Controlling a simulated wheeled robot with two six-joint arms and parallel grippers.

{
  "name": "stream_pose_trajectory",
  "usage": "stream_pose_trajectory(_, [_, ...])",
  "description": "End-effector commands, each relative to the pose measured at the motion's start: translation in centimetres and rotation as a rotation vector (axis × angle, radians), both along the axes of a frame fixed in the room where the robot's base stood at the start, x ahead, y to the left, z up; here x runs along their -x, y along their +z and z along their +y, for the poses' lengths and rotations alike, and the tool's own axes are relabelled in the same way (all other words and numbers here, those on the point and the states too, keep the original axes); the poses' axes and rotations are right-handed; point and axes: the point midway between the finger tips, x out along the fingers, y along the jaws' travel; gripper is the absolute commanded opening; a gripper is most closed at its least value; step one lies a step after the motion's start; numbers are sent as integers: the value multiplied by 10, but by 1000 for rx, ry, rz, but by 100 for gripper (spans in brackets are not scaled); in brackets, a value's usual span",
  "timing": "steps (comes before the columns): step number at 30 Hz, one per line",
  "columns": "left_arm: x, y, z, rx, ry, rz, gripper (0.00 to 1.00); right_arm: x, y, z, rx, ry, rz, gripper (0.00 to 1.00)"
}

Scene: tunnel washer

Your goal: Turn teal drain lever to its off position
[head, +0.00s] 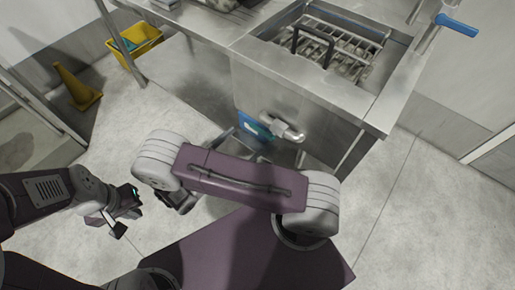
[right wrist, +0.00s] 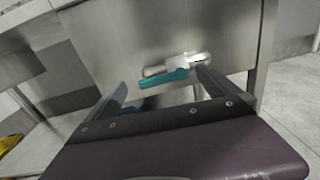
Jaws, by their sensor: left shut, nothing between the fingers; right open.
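The teal drain lever (right wrist: 165,78) sits on a pale metal valve (right wrist: 188,61) on the front of the steel sink in the right wrist view. It lies nearly level, with its free end pointing left and slightly down. My right gripper (right wrist: 160,82) is open, its two fingers on either side of the lever. I cannot tell whether either finger touches it. In the head view the valve pipe (head: 283,128) shows below the basin, and my right arm hides much of the area under it. My left gripper (head: 128,210) is shut and empty, low at the left, well away from the lever.
A steel sink (head: 376,112) with a wire rack (head: 340,48) inside stands above the valve. A blue tap handle (head: 457,24) is at its right. The floor at right is clear.

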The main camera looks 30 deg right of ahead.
Motion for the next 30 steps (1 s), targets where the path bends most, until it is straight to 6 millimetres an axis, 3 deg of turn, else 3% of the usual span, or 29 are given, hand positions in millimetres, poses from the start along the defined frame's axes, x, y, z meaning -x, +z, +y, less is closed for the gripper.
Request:
stream_pose_trajectory(1, [0, -16, 0, 0, 0, -1, 0, 2, -22, 6, 19, 33, 13, 100])
stream_pose_trajectory(2, [0, -17, 0, 0, 0, -1, 0, 2, -25, 8, 26, 46, 18, 100])
stream_pose_trajectory(8, [0, -15, 0, 0, 0, -2, 0, 3, -25, 9, 35, 61, 25, 100])
stream_pose_trajectory(21, [0, -37, 0, 0, 0, -1, 0, -26, -26, -64, 34, 55, 25, 100])
stream_pose_trajectory(30, [0, -39, 0, 0, 0, -1, 0, -31, -24, -74, 33, 59, 25, 100])
